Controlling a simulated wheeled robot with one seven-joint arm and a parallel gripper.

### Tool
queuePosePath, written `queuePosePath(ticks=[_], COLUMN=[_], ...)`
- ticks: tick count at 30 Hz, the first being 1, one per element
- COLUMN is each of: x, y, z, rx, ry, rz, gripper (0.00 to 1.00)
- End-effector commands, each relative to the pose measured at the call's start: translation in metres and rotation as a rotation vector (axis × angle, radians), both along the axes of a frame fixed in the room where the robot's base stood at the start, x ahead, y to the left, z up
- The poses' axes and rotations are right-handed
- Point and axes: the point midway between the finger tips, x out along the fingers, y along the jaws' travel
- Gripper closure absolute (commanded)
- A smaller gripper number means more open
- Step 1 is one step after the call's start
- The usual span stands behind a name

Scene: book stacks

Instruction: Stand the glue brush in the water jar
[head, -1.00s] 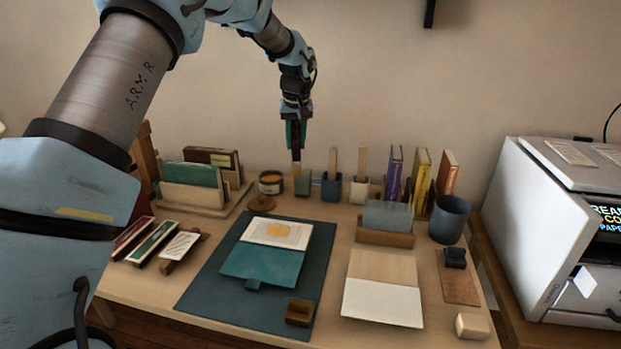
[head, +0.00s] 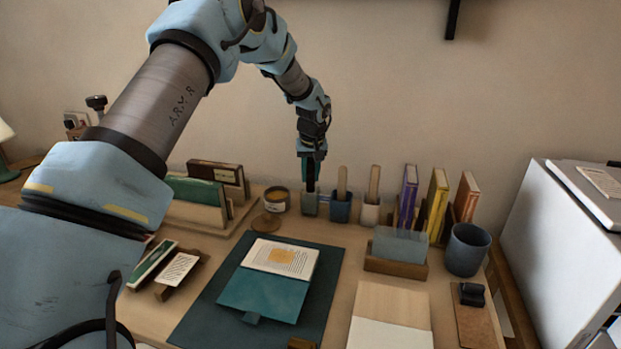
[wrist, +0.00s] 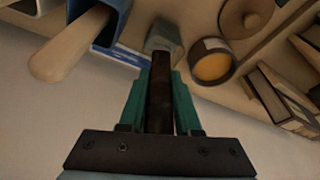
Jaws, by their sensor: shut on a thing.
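My gripper (head: 311,172) is shut on the dark handle of the glue brush (wrist: 160,95), between its teal fingers in the wrist view. The brush is upright and points down at a small grey-green pot (head: 310,204), which looks like the water jar. The pot also shows beyond the fingers in the wrist view (wrist: 163,36). The brush's lower end is at the pot's mouth and its bristles are hidden. I cannot tell how deep it is or whether it touches the bottom.
An open amber glue tin (head: 277,199) stands close on the left. A blue pot (head: 341,209) and a pale pot (head: 370,213), each with a wooden handle in it, stand close on the right. Upright books (head: 437,205) and a blue-grey cup (head: 467,250) are further right.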

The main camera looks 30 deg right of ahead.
Motion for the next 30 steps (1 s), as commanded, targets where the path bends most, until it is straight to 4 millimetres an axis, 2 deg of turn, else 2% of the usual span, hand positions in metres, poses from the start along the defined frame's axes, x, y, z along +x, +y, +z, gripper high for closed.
queuePosePath(ticks=[4,14,15,23,30], x=[0.000,0.000,0.000,0.000,0.000], y=[0.000,0.000,0.000,0.000,0.000], z=[-0.016,-0.021,-0.021,-0.020,-0.020], rx=[0.001,0.000,0.000,0.000,0.000], ry=[0.001,-0.001,-0.001,0.000,0.000], rz=[0.000,0.000,0.000,0.000,0.000], gripper=[1.00,1.00,0.67,0.38,0.38])
